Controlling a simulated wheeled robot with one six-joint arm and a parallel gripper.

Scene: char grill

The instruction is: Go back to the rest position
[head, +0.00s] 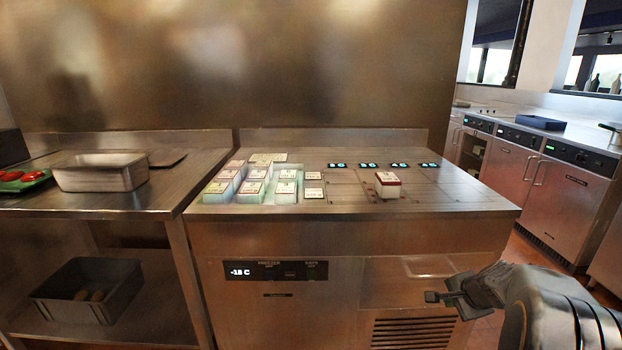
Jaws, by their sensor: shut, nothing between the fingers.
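My gripper (447,298) is at the lower right in the head view, in front of the steel freezer counter (280,240) and below its top edge. It is shut and holds nothing. My arm reaches in from the right edge. Several small labelled boxes (254,188) stand grouped on the left part of the counter top. One red and white box (388,185) stands apart on the right part, under a row of small lit displays (368,165). My gripper is apart from all the boxes.
To the left, a steel table (100,200) bears a metal pan (100,172) and a green tray (22,183) with red items. A dark crate (88,290) sits on its lower shelf. More kitchen units (545,185) stand at the back right, with open floor in front.

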